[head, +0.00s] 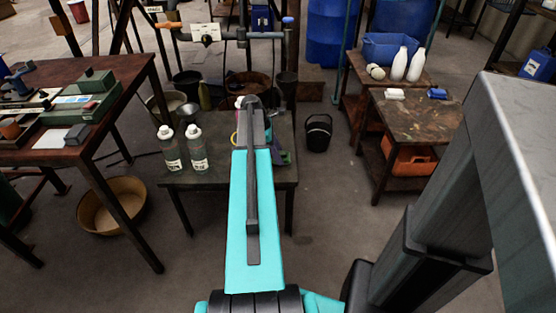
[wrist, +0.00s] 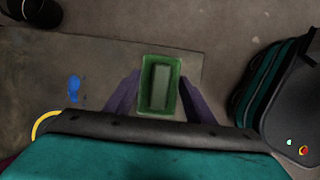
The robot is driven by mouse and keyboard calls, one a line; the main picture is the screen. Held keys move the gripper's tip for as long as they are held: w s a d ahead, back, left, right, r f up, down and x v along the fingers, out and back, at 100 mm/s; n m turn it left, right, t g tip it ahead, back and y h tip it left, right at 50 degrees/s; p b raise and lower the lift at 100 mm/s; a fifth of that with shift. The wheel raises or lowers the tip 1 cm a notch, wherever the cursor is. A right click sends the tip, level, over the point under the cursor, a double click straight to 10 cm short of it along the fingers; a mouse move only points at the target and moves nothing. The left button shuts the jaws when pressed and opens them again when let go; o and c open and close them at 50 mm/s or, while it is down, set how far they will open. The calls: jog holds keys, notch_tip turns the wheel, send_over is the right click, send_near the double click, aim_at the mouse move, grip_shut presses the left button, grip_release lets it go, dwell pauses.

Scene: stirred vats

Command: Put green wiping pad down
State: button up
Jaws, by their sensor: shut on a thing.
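The green wiping pad (wrist: 158,84) shows in the wrist view as a green rectangular block with a paler middle. My gripper (wrist: 160,97) has its two purple fingers on either side of it and is shut on it. The pad appears over the low table (wrist: 110,62), near the table's edge; I cannot tell whether it touches the top. In the head view, my arm hides most of the gripper; a little green and purple shows at the right side of the low table (head: 210,179).
Two white-capped bottles (head: 196,148) stand on the low table's left part. A blue item (wrist: 73,87) and a yellow ring (wrist: 44,122) lie left of the pad. A black bucket (head: 318,134) stands on the floor to the right. A workbench (head: 410,115) stands farther right.

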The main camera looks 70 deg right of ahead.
dwell(0.3)
jog(key=shift+f+b, duration=0.45)
jog(key=shift+f, duration=1.3)
jog(key=shift+f, duration=0.1)
jog(key=o, duration=1.2)
jog(key=shift+c, duration=0.2)
jog(key=p+v, duration=0.2)
jog(key=v, duration=1)
